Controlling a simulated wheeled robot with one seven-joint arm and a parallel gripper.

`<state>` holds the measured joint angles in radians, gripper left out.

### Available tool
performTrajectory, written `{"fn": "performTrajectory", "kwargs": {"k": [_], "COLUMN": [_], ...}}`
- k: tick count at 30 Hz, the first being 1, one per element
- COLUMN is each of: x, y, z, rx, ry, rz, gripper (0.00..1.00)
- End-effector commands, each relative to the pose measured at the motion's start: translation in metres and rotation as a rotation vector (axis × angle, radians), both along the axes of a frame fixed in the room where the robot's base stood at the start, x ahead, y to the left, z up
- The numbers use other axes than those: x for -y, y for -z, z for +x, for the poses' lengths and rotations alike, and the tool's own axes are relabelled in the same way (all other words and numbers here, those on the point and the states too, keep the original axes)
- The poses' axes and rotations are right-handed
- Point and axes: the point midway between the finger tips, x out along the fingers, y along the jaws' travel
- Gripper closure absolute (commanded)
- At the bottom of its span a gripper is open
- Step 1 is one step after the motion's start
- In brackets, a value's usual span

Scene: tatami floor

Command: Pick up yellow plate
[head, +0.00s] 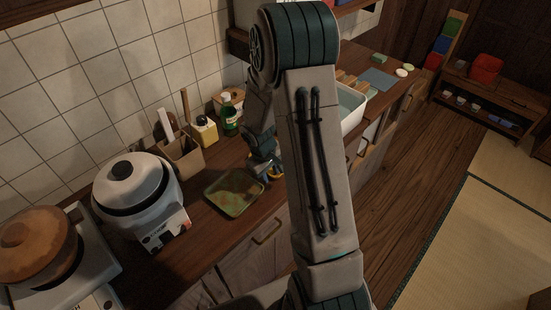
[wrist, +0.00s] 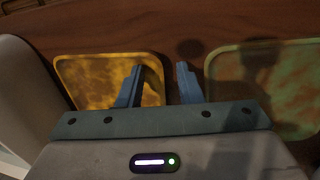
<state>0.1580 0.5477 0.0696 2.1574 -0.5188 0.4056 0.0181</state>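The yellow plate (wrist: 85,78), square with rounded corners and mottled, lies on the wooden counter at the left of the wrist view. In the head view my arm hides nearly all of it. My gripper (wrist: 160,68) is open at the plate's right edge. Its left finger overlaps the plate in the picture, and its right finger shows over the gap beside it. Whether the fingers touch the plate I cannot tell. My gripper also shows in the head view (head: 267,172), partly hidden by my arm.
A green-brown plate (wrist: 285,90) lies right of the yellow one; it also shows in the head view (head: 233,192). A rice cooker (head: 140,195), a utensil holder (head: 182,160), a yellow bottle (head: 205,131) and a green bottle (head: 230,118) stand nearby. A white basin (head: 352,112) is farther back.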

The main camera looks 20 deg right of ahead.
Motion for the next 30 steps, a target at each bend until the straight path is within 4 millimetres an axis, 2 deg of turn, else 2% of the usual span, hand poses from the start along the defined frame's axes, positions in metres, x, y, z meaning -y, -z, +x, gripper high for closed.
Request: {"fn": "performTrajectory", "kwargs": {"k": [4,7,8,22,26,30], "x": [0.000,0.000,0.000,0.000,0.000,0.001], "y": [0.000,0.000,0.000,-0.002,-0.017,-0.043], "z": [0.000,0.000,0.000,0.000,0.001,0.001], "rx": [0.000,0.000,0.000,-0.001,0.004,0.006], "ry": [0.000,0.000,0.000,0.001,0.000,0.003], "rz": [0.000,0.000,0.000,0.000,-0.001,-0.001], "gripper": [0.68,0.95,1.00,1.00,1.00,1.00]}}
